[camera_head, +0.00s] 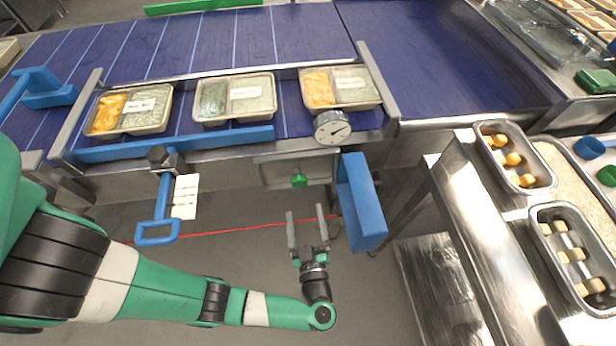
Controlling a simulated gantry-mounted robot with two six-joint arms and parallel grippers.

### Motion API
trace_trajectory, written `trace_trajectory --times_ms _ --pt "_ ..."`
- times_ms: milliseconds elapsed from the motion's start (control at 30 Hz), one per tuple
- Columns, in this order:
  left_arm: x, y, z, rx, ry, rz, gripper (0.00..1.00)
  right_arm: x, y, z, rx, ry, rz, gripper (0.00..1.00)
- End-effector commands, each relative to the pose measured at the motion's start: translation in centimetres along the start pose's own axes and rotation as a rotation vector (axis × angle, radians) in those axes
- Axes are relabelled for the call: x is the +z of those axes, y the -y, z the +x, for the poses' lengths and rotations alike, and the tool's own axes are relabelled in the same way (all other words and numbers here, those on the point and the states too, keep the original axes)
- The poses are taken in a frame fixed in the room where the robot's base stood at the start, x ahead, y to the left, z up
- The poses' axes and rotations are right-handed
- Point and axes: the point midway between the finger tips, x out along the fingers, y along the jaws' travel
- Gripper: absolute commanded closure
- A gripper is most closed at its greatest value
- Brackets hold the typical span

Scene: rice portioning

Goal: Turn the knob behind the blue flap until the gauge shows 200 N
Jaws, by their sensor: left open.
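The blue flap (364,202) stands swung open at the right side of a recess under the conveyor's front edge. The green knob (299,181) shows in the uncovered recess. The round white gauge (331,128) sits above it on the conveyor rail; its needle shows, but its numbers are too small to read. My left gripper (306,216) is open and empty, a little below the knob in the picture, with its two fingers pointing up toward it and the flap to its right. It appears apart from both. My right gripper is not in view.
Three filled trays (235,98) lie on the blue conveyor (430,50) behind a blue bar (175,144). A blue handle (157,232) with a white tag hangs left of the recess. A steel counter (480,245) with food pans stands right.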

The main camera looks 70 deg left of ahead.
Motion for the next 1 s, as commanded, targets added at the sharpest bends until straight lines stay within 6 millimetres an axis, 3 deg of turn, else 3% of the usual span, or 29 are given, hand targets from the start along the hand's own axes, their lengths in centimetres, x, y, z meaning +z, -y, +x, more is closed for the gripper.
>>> trace_trajectory --times_ms 167,600,767,1000 --pt "0.1 0.0 1.2 -0.002 -0.001 -0.005 0.11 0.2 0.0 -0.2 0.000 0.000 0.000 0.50" --pt "0.2 -0.1 10.1 -0.001 -0.001 -0.010 0.11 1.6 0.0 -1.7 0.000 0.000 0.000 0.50" --pt "0.0 -0.2 11.5 0.003 0.000 -0.010 0.11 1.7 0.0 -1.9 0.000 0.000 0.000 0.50" --pt "-0.1 -0.3 11.7 0.004 0.000 -0.010 0.11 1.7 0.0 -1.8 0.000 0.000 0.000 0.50"
